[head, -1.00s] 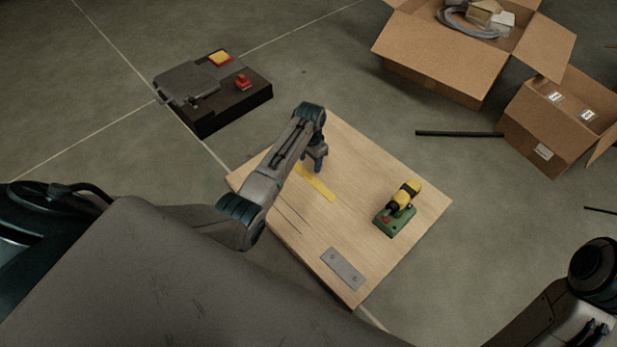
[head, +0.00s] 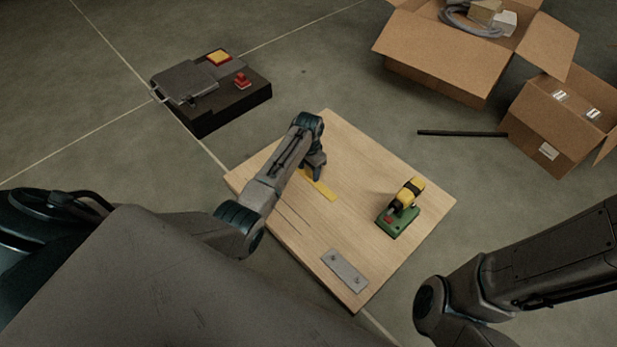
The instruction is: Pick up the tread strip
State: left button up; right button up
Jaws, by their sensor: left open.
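The yellow tread strip (head: 322,188) lies flat on the wooden board (head: 375,160), on its left part. My left gripper (head: 316,175) is open and points down over the strip's middle. My left arm hides part of the strip, and I cannot tell whether the fingers touch it. My right arm comes in at the lower right, and its gripper is not visible.
A yellow and black drill on a green base (head: 397,222) stands on the right of the board. A grey metal plate (head: 345,270) lies near its front corner. A black case with a red button (head: 241,81) stands at the back left. Open cardboard boxes (head: 445,60) stand at the back right.

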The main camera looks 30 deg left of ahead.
pick_arm(q)
jog(key=c, duration=1.1)
jog(key=shift+o, duration=0.2)
jog(key=shift+r, duration=0.15)
